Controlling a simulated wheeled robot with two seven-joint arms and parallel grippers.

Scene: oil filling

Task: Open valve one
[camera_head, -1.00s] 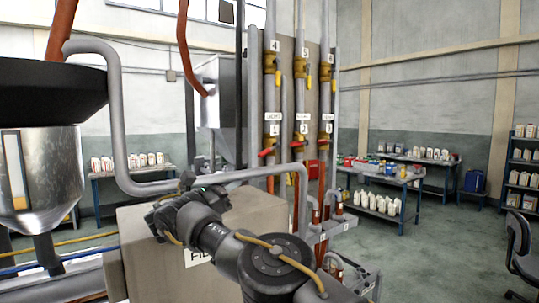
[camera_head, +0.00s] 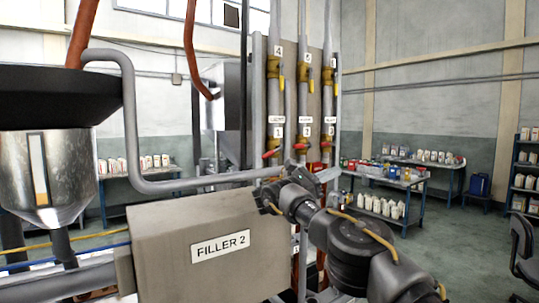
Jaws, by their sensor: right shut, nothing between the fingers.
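The valve panel (camera_head: 315,95) stands at the upper middle with vertical pipes and numbered labels. Valve one, with a red handle (camera_head: 271,153), is on the left pipe under the label 1 (camera_head: 276,131). The red handles of valves two (camera_head: 300,147) and three (camera_head: 327,144) are to its right. My right gripper (camera_head: 272,195) is shut and empty. In the picture it lies just below the valve handles, over the lower pipes, apart from valve one's handle as far as I can see. My left gripper is out of view.
A grey box labelled FILLER 2 (camera_head: 220,246) stands in front, left of my right arm. A bent grey pipe (camera_head: 130,130) passes above it from a dark-rimmed metal hopper (camera_head: 45,165). Tables with bottles (camera_head: 385,180) and a chair (camera_head: 525,245) are behind at right.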

